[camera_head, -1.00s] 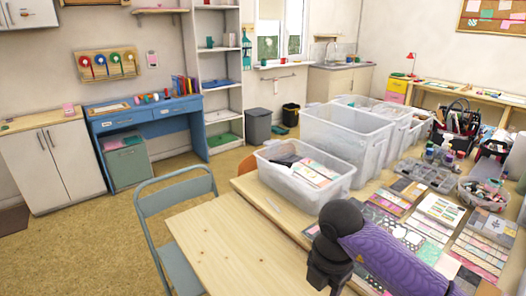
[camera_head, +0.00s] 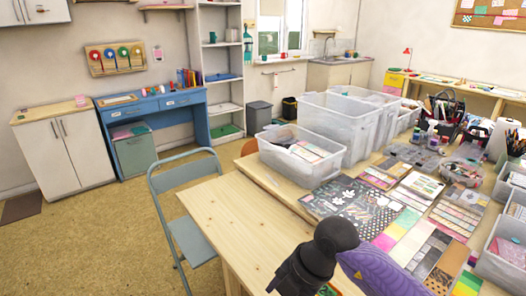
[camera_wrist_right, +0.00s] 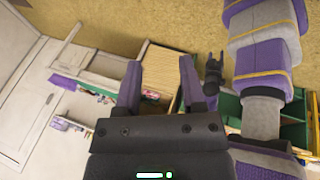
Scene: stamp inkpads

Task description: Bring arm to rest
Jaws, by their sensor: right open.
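My right gripper (camera_wrist_right: 158,66) is open in the right wrist view, its two purple and dark fingers apart with nothing held between them. A purple and grey part of my own body (camera_wrist_right: 264,45) shows at the right of the right wrist view. A small dark forked shape (camera_wrist_right: 213,72) stands beside it, too small to name.
A wooden table (camera_head: 235,215) holds clear bins (camera_head: 337,128), patterned sheets and craft supplies. A blue-grey folding chair (camera_head: 190,235) stands at its left. A blue desk (camera_head: 150,105) is against the far wall.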

